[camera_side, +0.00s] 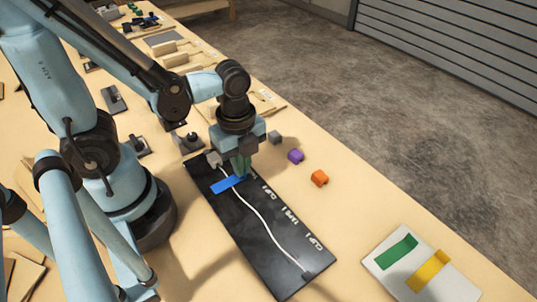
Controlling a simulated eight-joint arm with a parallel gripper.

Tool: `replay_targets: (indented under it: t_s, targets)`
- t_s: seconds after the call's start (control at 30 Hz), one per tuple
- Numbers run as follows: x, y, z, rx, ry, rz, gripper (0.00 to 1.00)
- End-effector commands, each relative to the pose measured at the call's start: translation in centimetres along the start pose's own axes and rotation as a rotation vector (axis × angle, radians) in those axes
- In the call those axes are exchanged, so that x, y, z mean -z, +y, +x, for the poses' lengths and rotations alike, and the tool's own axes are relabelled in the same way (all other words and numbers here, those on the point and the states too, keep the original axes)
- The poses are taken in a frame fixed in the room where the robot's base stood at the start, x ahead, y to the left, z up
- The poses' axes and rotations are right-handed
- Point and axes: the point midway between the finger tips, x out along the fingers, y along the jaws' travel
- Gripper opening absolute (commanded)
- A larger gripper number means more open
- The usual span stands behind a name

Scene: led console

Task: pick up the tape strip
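A green tape strip (396,252) and a yellow tape strip (428,271) lie on a pale plate (385,267) at the lower right. My gripper (240,174) points down over the board's upper end, close to the right end of the blue strip. Its fingertips are small and overlap the board, so I cannot tell whether they are open, shut or touching the strip.
A purple block (295,156), an orange block (320,178) and a grey block (275,137) sit on the table right of the board. A grey clip (213,158) is at the cable's upper end. Table between board and plate is clear.

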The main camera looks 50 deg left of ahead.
Motion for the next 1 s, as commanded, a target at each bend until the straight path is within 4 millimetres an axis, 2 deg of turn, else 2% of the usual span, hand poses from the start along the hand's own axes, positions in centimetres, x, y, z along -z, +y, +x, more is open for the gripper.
replay_targets:
  t_s: [0.27, 0.43, 1.0]
  targets:
    - [0.0, 0.0, -1.9, 0.000, -0.001, -0.001, 0.00]
    - [0.2, 0.2, -4.0, -0.001, -0.001, 0.002, 0.00]
    - [7.3, 6.1, -9.3, -0.001, -0.002, 0.007, 0.00]
